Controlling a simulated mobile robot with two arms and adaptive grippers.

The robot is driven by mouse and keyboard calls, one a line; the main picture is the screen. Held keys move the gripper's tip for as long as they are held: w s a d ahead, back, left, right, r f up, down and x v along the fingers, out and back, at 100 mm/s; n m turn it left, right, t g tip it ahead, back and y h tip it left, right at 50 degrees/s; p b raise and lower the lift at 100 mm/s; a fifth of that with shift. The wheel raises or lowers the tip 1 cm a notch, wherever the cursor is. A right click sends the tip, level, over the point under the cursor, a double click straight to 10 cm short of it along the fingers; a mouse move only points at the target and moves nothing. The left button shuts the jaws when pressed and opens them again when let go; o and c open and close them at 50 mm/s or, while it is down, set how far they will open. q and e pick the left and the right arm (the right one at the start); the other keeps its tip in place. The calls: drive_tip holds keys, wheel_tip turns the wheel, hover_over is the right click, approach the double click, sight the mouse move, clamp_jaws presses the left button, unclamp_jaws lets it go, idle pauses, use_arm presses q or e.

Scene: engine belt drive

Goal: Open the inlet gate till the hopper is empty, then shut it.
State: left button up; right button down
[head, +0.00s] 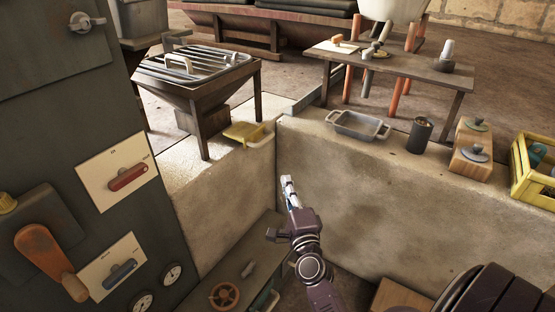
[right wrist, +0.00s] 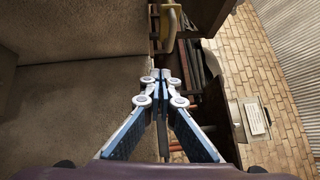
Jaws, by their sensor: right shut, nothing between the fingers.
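The hopper (head: 188,88) stands on dark legs at the upper left of the head view, with a barred grille on top. I cannot tell from here what is inside it. A yellow plate with a pale handle (head: 247,132), which looks like the inlet gate, sits at the wall's corner right of the hopper's legs. A yellow handle (right wrist: 172,20) also shows at the top of the right wrist view. My right gripper (head: 288,182) is below and right of the yellow plate, apart from it. Its fingers (right wrist: 161,77) are together and empty. My left gripper is not in view.
A dark panel with a red switch (head: 128,177), a blue switch (head: 120,273) and an orange lever (head: 52,262) stands at left. The concrete ledge (head: 300,140) carries a grey tray (head: 358,125), a dark cup (head: 419,135), wooden boxes and a yellow crate (head: 533,172).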

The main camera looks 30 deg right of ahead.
drive_tip(key=r, duration=0.1)
approach(270, 139)
drive_tip(key=w+d, duration=0.2)
drive_tip(key=d, duration=0.2)
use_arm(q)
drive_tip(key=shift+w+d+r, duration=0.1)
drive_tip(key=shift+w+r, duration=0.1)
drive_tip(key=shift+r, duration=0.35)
use_arm(e)
drive_tip(key=w, duration=0.1)
drive_tip(key=w+a, duration=0.1)
drive_tip(key=w, duration=0.1)
drive_tip(key=shift+w+a+r+m, duration=0.1)
drive_tip(key=shift+w+a+m, duration=0.1)
drive_tip(key=shift+a+m, duration=0.2)
